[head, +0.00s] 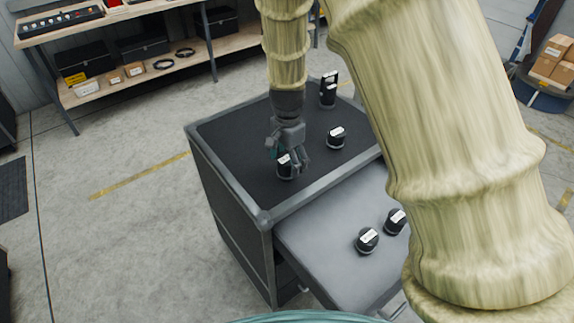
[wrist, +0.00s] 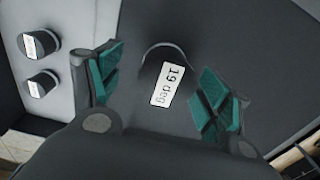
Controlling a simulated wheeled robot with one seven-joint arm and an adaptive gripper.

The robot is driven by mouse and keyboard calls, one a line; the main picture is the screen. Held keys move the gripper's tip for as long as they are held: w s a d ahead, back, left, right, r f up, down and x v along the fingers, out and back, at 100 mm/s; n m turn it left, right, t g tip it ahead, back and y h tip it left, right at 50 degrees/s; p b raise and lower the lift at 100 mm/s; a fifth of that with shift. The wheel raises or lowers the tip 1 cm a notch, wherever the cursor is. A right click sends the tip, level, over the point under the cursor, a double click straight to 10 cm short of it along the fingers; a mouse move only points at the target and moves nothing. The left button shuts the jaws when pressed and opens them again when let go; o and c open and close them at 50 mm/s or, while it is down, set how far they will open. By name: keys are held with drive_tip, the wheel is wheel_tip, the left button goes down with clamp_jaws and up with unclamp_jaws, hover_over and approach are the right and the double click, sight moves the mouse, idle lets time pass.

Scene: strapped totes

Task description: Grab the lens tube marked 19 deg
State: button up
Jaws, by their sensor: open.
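The lens tube marked 19 deg (wrist: 160,92) is a short black cylinder with a white label that reads "19 deg" in the wrist view. In the head view the tube (head: 286,168) stands on the black top of the case, partly hidden by my gripper. My gripper (head: 287,152) points down over it. In the wrist view the teal pads of my open gripper (wrist: 158,88) lie on either side of the tube, with a visible gap on each side. I cannot tell how far the fingertips reach down along it.
Another black tube (head: 336,138) and a taller black item (head: 328,89) stand on the case top (head: 235,145). Two labelled black tubes, one at the left (head: 367,241) and one at the right (head: 396,222), stand on the lower grey surface (head: 325,250). A shelf (head: 150,75) stands behind.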

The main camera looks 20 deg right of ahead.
sight(286, 158)
drive_tip(key=f, duration=0.1)
drive_tip(key=w+f+p, duration=0.1)
drive_tip(key=f, duration=0.1)
drive_tip(key=shift+s+f, duration=0.2)
drive_tip(key=shift+f, duration=0.2)
drive_tip(key=shift+w+f, duration=0.15)
drive_tip(key=shift+f, duration=0.1)
drive_tip(key=shift+c, duration=0.4)
drive_tip(key=shift+r, duration=0.1)
drive_tip(key=c, duration=1.2)
drive_tip(key=shift+r, duration=0.1)
